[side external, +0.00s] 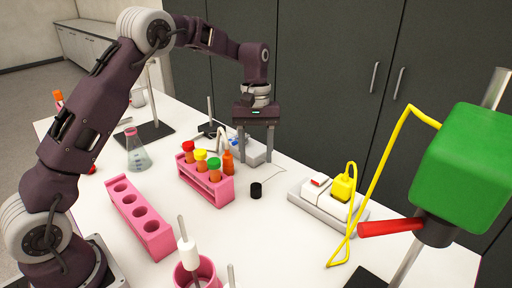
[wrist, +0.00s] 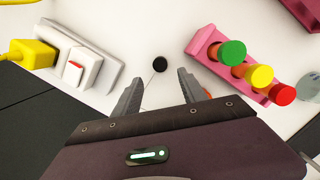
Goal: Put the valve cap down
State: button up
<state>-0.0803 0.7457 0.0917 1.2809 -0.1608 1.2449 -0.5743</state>
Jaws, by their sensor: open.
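A small black cylinder (side external: 256,190), which looks like the valve cap, stands on the white table, right of the pink rack with the tubes. In the wrist view it is a black disc (wrist: 159,64) just beyond the fingertips, about midway between them. My gripper (side external: 256,158) points down above the table, behind the cap in the side view. Its fingers are apart with nothing between them; the wrist view also shows the open gripper (wrist: 160,77). The cap is apart from both fingers.
A pink rack (side external: 212,192) holds tubes with red, yellow and green caps. An empty pink rack (side external: 143,218) lies nearer. A white power strip (side external: 325,204) with a yellow plug (side external: 343,187) sits to the right. A green box (side external: 464,165) on a stand is at the far right. Table around the cap is clear.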

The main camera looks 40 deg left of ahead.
jog(key=s+d+r+m+t, duration=0.2)
jog(key=s+r+m+t, duration=0.1)
jog(key=s+r, duration=0.95)
jog(key=s+d+m+t+y, duration=0.1)
jog(key=s+m+t, duration=0.2)
jog(key=s, duration=1.5)
jog(key=m, duration=0.3)
jog(key=shift+s+d+f+t, duration=0.15)
jog(key=shift+s+d+t, duration=0.2)
jog(key=shift+s+t, duration=0.05)
jog(key=shift+o, duration=0.5)
